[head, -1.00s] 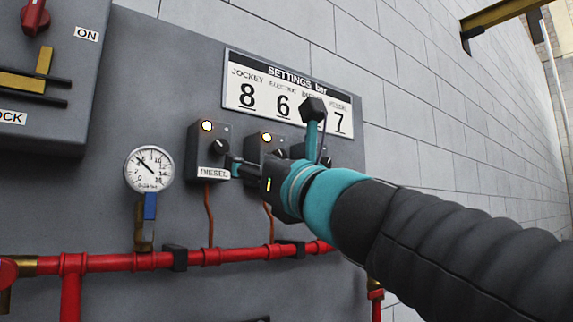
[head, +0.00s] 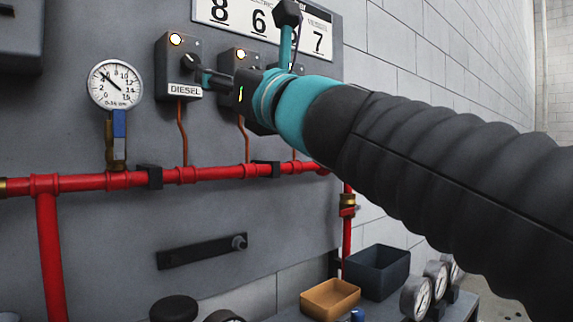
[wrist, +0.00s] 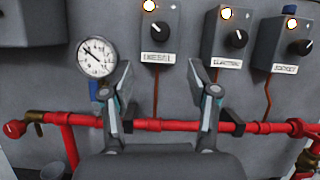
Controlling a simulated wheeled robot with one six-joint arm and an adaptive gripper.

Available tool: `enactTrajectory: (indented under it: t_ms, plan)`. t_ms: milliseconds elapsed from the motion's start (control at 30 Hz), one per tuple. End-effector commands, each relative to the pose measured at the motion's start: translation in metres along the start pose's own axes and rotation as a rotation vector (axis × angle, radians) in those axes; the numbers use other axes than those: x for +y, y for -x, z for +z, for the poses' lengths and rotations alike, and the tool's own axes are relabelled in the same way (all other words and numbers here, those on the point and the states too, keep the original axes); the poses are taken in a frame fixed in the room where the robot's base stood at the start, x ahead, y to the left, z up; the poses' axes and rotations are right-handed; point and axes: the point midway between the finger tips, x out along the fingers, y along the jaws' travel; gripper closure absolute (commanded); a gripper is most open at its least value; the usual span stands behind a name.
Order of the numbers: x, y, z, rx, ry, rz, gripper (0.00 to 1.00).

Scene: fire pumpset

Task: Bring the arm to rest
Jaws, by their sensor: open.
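My gripper (wrist: 160,90) is open and empty in the wrist view, its two fingers spread in front of the grey panel. The box labelled DIESEL (wrist: 158,35), with its black knob and a lit lamp, shows above and between the fingers. In the head view my gripper (head: 205,75) reaches in from the right, its tip close to the DIESEL box (head: 178,68). I cannot tell from the head view whether it touches the knob. My arm stretches out across the right side of the head view.
A pressure gauge (head: 115,84) stands left of the DIESEL box. A red pipe (head: 215,174) runs below the boxes. An orange tray (head: 330,299), a dark bin (head: 377,270) and loose gauges (head: 416,297) sit at the lower right. Two more knob boxes (wrist: 235,35) (wrist: 292,42) stand right of DIESEL.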

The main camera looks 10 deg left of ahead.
Motion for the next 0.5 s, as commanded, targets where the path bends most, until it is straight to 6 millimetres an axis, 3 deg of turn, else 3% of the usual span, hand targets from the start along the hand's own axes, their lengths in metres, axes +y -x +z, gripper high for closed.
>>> enactTrajectory:
  t_ms: [133, 267, 367, 500]
  plan:
    - [-0.011, 0.005, -0.005, 0.011, -0.053, -0.036, 0.4]
    - [-0.049, 0.029, -0.029, 0.041, -0.278, -0.181, 0.4]
    - [-0.089, 0.063, -0.06, 0.053, -0.548, -0.363, 0.4]
    - [-0.136, 0.124, -0.112, 0.021, -0.93, -0.638, 0.4]
